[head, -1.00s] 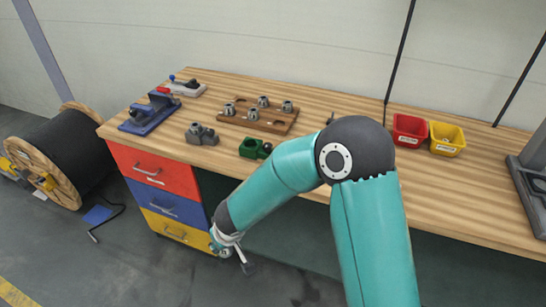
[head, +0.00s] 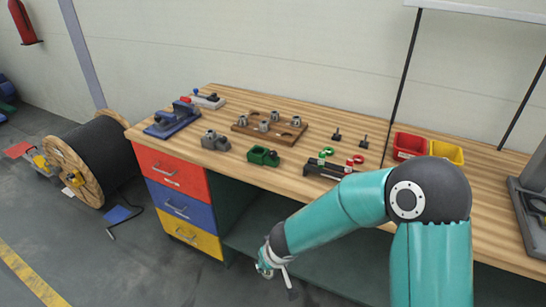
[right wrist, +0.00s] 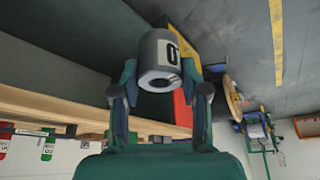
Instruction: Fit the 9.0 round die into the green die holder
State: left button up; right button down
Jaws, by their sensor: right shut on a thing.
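The round die (right wrist: 157,55) is a grey cylinder with a dark bore and a white label on its side, on which only a "0" reads clearly. My right gripper (right wrist: 160,72) is shut on it, one finger on each side. In the head view my right gripper (head: 272,266) hangs low in front of the bench, below the top and right of the drawers; the die is hard to make out there. The green die holder (head: 262,156) lies on the bench near the front edge, apart from the gripper. My left gripper is not in view.
A wooden board (head: 243,128) with several grey dies stands behind the green holder. A grey holder (head: 215,141) and a blue fixture (head: 172,122) are to its left. A dark rack (head: 322,169) is to its right, red (head: 408,147) and yellow (head: 447,152) bins beyond.

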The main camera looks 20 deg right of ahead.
aim_at(264, 157)
jog(key=z, duration=0.05)
jog(key=i, duration=1)
jog(key=z, duration=0.05)
